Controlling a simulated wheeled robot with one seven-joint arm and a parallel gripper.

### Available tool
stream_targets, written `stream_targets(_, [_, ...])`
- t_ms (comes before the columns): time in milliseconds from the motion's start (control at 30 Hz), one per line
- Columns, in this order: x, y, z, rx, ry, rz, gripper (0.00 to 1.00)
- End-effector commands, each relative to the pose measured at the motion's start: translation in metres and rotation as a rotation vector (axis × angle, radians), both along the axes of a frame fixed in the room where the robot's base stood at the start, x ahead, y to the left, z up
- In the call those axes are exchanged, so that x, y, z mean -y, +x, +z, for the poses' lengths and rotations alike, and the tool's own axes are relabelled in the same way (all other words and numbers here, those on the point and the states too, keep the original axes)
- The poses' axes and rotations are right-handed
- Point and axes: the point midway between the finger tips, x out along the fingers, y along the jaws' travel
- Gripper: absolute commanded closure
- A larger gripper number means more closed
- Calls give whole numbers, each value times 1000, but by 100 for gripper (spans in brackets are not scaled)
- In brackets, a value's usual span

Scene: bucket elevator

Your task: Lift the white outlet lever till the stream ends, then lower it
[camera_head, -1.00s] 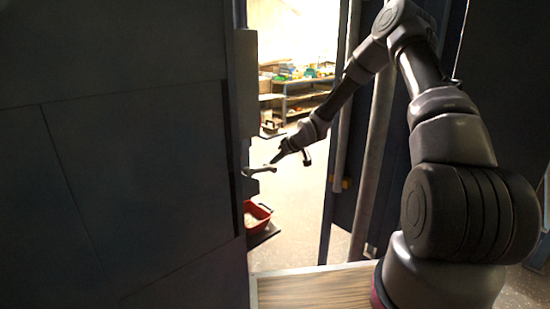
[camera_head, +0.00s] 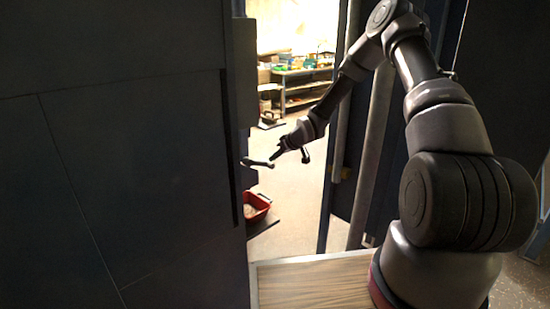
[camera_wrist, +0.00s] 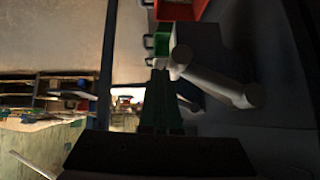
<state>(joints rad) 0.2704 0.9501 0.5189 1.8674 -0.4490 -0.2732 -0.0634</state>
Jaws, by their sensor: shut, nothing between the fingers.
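The pale outlet lever (camera_head: 258,162) sticks out from the dark panel's right edge in the head view, its free end slightly lower than its root. The lever also shows in the wrist view (camera_wrist: 215,82) as a light grey bar, right of my fingers. My gripper (camera_head: 273,157) is shut and empty, with its tips close by the lever's free end; I cannot tell whether they touch. The dark fingers point up in the wrist view (camera_wrist: 162,82). The red bin (camera_head: 263,200) stands below the lever, with pale material in it. I cannot make out a stream.
A large dark panel (camera_head: 130,160) fills the left side of the head view. Blue uprights and grey posts (camera_head: 372,160) stand to the right. Loaded shelves (camera_head: 305,85) stand far back across open floor. A green object (camera_wrist: 162,42) lies near the lever in the wrist view.

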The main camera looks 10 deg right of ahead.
Motion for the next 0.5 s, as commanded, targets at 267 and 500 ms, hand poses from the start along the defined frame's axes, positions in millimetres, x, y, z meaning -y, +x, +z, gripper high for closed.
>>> stream_targets(267, [5, -5, 7, -2, 0, -1, 100])
stream_targets(500, [24, -26, 35, 0, -1, -2, 100])
